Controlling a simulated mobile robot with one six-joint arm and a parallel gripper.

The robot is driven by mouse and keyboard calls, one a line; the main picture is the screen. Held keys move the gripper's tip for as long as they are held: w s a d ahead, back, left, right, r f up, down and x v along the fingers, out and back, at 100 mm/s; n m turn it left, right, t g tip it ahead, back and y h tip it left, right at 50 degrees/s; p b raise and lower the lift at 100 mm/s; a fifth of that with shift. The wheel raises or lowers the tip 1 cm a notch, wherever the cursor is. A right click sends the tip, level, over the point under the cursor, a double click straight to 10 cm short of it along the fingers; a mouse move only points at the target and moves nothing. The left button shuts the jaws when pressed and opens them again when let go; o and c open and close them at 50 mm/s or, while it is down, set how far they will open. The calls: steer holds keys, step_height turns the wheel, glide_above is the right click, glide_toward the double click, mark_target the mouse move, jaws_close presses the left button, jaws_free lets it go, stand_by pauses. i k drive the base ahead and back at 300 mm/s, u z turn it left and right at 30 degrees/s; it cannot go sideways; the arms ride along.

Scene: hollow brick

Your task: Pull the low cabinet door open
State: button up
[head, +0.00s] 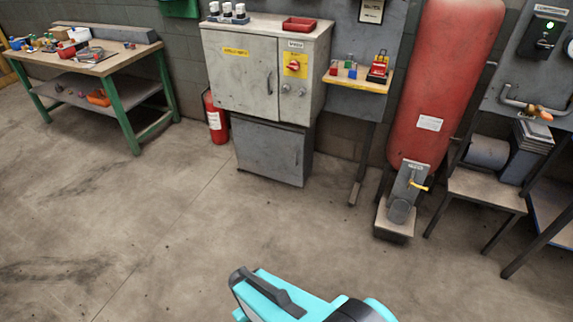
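The low cabinet (250,165) stands on the floor below a larger light grey cabinet. Its dark grey door (265,150) looks shut, flush with the front. I cannot make out my gripper's fingertips in this view.
The upper cabinet (228,70) has its own handle and a red-yellow switch. A red fire extinguisher (216,120) stands close left of the low cabinet. A thin-legged shelf (358,78) and red tank (440,75) are at right. The floor (200,220) in front is clear.

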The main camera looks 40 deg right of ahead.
mark_target(281, 149)
steer(key=z, duration=0.15)
steer(key=i, duration=0.95)
steer(key=u, duration=0.05)
